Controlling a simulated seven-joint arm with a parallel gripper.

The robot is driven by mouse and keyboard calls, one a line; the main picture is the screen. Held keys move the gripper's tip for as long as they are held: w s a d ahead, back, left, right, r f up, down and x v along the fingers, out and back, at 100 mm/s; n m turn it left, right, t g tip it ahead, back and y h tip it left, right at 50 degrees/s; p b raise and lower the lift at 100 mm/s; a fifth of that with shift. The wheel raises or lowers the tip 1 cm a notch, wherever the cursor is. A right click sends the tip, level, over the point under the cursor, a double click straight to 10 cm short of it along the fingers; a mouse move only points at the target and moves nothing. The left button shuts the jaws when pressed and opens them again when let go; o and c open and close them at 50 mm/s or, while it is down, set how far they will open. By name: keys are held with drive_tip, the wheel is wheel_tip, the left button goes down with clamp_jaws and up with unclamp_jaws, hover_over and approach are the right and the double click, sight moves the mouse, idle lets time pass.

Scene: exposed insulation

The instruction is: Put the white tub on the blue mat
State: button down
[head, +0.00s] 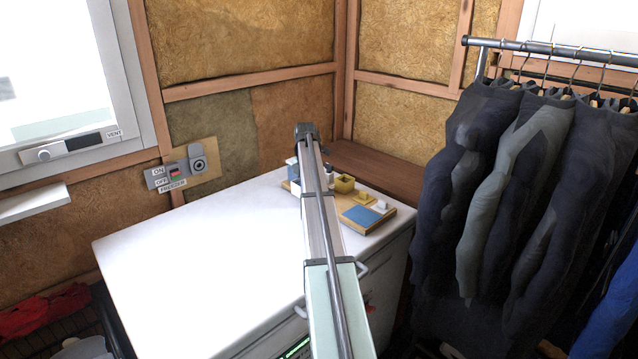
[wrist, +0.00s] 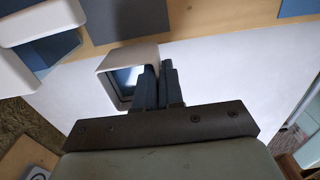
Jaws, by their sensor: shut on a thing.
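In the wrist view my gripper (wrist: 158,88) is shut on one wall of a white square tub (wrist: 125,55), with a finger on either side of that wall. The tub's dark inside faces the camera, and a white surface shows behind it. In the head view a flat blue mat (head: 362,216) lies on the front right part of a wooden board (head: 352,225).
The board sits on a white-topped cabinet (head: 190,250). The cabinet top's left side is clear. Dark clothes (head: 490,170) hang at right. Another white container (wrist: 45,12) shows upper left in the wrist view.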

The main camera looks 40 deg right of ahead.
drive_tip(key=a, duration=0.9)
drive_tip(key=shift+w+a, duration=0.25)
drive_tip(key=shift+w, duration=0.15)
drive_tip(key=s+d+r+m, duration=0.1)
drive_tip(key=s+d+r, duration=0.1)
drive_tip(key=s+d, duration=0.45)
drive_tip(key=s+d+r+m, duration=0.2)
drive_tip(key=s+d+r, duration=0.1)
drive_tip(key=s+d, duration=0.3)
wheel_tip(320, 180, up, 3)
drive_tip(key=m, duration=0.1)
hover_over(366, 220)
drive_tip(key=shift+w+d+f, duration=0.1)
drive_tip(key=shift+f, duration=4.55)
drive_tip(key=c, duration=1.7)
unclamp_jaws()
drive_tip(key=shift+f, duration=0.15)
drive_tip(key=o, duration=0.4)
drive_tip(key=shift+o, duration=0.2)
